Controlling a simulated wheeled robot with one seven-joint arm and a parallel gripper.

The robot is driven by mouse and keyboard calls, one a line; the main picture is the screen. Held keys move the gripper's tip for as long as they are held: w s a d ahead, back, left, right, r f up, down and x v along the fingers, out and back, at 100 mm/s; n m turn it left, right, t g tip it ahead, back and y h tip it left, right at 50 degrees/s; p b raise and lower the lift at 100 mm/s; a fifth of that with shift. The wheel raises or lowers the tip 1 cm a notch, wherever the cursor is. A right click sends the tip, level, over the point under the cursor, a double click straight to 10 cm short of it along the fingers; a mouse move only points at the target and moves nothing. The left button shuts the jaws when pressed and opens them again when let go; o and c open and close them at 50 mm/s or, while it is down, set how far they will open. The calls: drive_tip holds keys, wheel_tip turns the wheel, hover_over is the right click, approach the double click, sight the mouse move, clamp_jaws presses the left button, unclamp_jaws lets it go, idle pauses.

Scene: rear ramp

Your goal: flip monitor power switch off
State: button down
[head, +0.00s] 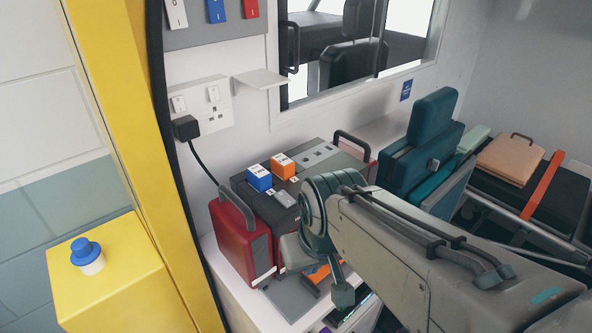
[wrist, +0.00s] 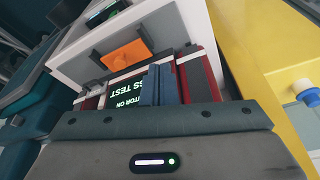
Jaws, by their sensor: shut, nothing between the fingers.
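The monitor appears to be the red and grey unit (head: 245,240) on the white counter; a dark screen with green upside-down text, partly reading "TEST", shows in the wrist view (wrist: 124,97). A black cable runs from a plug (head: 186,128) in the white wall socket (head: 212,120) down towards the unit. The socket has small rocker switches (head: 213,94). I cannot tell which switch is the monitor's. My gripper (wrist: 160,72) is shut and empty in the wrist view, its blue-grey fingers in front of the red and grey unit. In the head view my arm hides its fingertips.
A wall panel (head: 212,30) above the socket carries white, blue and red rockers. A small white shelf (head: 262,79) juts out below it. A yellow post (head: 120,100) stands at left; a teal seat (head: 432,120) at right.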

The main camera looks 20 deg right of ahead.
drive_tip(key=shift+s+d, duration=0.15)
drive_tip(key=shift+d, duration=0.05)
drive_tip(key=shift+r, duration=0.1)
drive_tip(key=w+r+n+g+b, duration=0.1)
drive_tip(key=w+r+n+g, duration=0.1)
drive_tip(key=w+r+n, duration=1.5)
drive_tip(key=n, duration=0.5)
drive_tip(key=shift+d+r+y+b, duration=0.3)
drive_tip(key=shift+d+b, duration=0.1)
drive_tip(key=shift+n, duration=0.3)
